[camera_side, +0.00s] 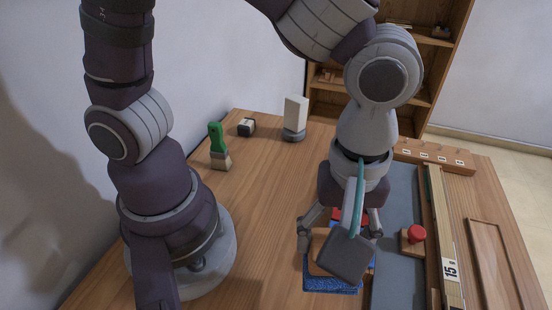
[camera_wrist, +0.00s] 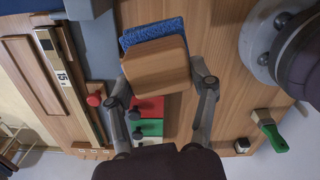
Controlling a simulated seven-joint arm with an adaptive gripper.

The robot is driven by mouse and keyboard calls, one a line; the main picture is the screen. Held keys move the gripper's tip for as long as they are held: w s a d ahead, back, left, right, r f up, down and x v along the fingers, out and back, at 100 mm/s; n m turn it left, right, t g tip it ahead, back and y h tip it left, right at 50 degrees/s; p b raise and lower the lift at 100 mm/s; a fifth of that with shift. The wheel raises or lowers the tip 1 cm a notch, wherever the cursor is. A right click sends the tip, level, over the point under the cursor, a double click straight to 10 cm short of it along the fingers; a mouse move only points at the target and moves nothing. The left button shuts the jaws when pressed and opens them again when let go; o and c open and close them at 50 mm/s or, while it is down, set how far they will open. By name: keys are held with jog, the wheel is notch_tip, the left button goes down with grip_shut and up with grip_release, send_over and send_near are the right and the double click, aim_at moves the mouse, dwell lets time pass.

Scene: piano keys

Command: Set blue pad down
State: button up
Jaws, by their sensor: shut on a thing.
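The blue pad shows as a blue textured layer (camera_side: 331,286) under a wooden block in the side view. In the wrist view its blue edge (camera_wrist: 152,33) sticks out beyond the wooden block (camera_wrist: 157,74). My gripper (camera_wrist: 163,80) is shut on the block, with one finger at each side. I cannot tell whether the pad touches the table.
A grey strip (camera_side: 397,268) and a red knob on a wooden base (camera_side: 414,238) lie to the right. Red (camera_wrist: 150,107) and green (camera_wrist: 149,127) pieces with dark knobs lie close by. A green brush (camera_side: 218,146) and a white block (camera_side: 295,113) stand farther back. The wooden table (camera_side: 265,200) is clear at left.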

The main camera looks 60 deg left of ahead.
jog(key=w+a+n, duration=0.4)
jog(key=a, duration=0.3)
jog(key=w+a+n, duration=0.4)
jog(key=a, duration=0.3)
jog(key=s+a+f+n, duration=0.2)
jog(key=a+n, duration=0.4)
jog(key=a, duration=0.8)
jog(key=shift+n, duration=0.4)
jog(key=f, duration=0.2)
jog(key=a+f, duration=0.1)
jog(key=f, duration=0.4)
jog(key=shift+s+a+f, duration=0.15)
jog(key=shift+s+f, duration=0.2)
jog(key=shift+f, duration=0.15)
jog(key=o, duration=1.1)
jog(key=shift+o, duration=0.2)
